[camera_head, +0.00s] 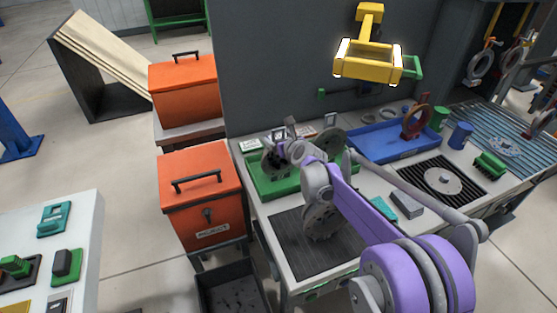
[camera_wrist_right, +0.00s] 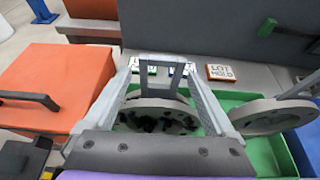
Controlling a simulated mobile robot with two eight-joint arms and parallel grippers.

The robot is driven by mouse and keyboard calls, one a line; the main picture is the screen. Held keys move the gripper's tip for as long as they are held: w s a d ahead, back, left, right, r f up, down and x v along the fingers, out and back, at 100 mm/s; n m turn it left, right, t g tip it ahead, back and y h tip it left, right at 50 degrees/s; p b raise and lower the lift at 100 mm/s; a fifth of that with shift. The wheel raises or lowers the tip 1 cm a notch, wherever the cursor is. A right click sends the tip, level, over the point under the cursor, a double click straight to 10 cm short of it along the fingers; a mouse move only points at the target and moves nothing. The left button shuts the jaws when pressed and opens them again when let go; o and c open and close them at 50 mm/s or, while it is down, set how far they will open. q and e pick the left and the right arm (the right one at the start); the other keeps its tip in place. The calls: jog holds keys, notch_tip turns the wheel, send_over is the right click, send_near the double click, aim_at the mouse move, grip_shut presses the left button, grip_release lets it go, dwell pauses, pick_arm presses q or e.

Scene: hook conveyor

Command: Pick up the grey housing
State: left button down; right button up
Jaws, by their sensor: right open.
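A grey round housing with an upright square loop stands in the green tray (camera_head: 262,190). In the right wrist view the housing (camera_wrist_right: 158,113) sits between the fingers, its loop upright near the fingertips. My right gripper (camera_head: 284,141) is over the tray at the back of the bench. The right wrist view shows its fingers (camera_wrist_right: 160,66) open, one on each side of the loop; whether they touch it I cannot tell. A second grey round part (camera_head: 330,143) is at the tray's right side, and it also shows in the right wrist view (camera_wrist_right: 272,116). My left gripper is not in view.
Orange bins (camera_head: 203,185) stand left of the bench.

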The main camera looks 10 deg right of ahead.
jog(key=shift+w, duration=0.1)
grip_shut()
dwell(0.4)
